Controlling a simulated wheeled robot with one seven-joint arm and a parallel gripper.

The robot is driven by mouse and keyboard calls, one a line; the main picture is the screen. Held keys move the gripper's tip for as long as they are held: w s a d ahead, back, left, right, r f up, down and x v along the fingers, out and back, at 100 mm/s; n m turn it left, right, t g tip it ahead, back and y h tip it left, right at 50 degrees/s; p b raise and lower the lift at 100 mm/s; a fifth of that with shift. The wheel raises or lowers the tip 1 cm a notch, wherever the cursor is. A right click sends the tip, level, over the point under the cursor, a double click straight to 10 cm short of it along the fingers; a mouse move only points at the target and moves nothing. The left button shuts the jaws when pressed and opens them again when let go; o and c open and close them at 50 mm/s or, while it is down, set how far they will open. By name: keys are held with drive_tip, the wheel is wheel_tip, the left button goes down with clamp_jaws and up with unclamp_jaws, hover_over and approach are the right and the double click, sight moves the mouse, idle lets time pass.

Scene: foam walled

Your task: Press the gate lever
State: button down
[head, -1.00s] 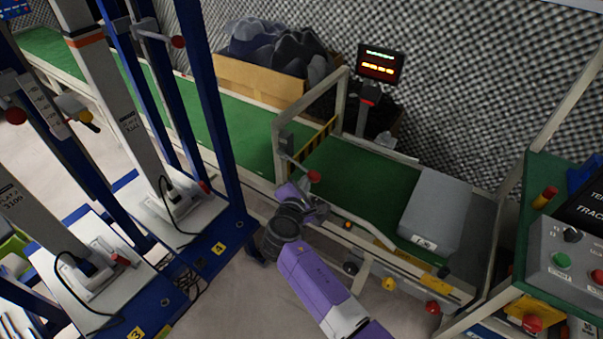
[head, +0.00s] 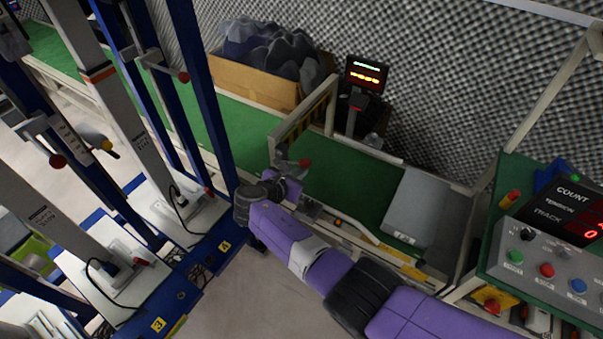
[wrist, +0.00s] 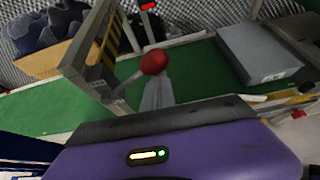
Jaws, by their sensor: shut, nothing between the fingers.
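The gate lever, a thin grey rod with a red ball knob (head: 304,162), sticks out from the post of the gate frame (head: 282,140) beside the green conveyor. In the wrist view the red knob (wrist: 154,61) is just above and beyond my fingertips. My gripper (wrist: 157,88) is shut with its grey fingers together and empty, pointing toward the knob. Whether the tips touch the lever cannot be told. In the head view my purple wrist is just below the lever, and the fingers are hard to make out there.
A grey box (head: 413,205) lies on the belt (head: 340,185) right of the gate. A control panel (head: 550,265) with coloured buttons stands at the right. Blue-framed test stands (head: 215,120) crowd the left. A cardboard box (head: 252,84) of dark foam is behind the belt.

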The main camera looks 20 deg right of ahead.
drive_tip(key=shift+w+a+r+p, duration=0.1)
drive_tip(key=shift+w+r+p, duration=0.1)
drive_tip(key=shift+r, duration=0.3)
drive_tip(key=shift+w+a+r+p, duration=0.1)
drive_tip(key=shift+w+r+p, duration=0.1)
drive_tip(key=shift+r, duration=0.25)
drive_tip(key=shift+w+a+r, duration=0.1)
drive_tip(key=shift+w+r, duration=0.05)
wheel_tip(320, 180, down, 5)
drive_tip(key=s+b, duration=0.1)
drive_tip(key=p+v, duration=0.2)
drive_tip(key=v, duration=0.8)
drive_tip(key=shift+a, duration=0.2)
drive_tip(key=shift+w+r, duration=0.1)
drive_tip(key=shift+w, duration=0.05)
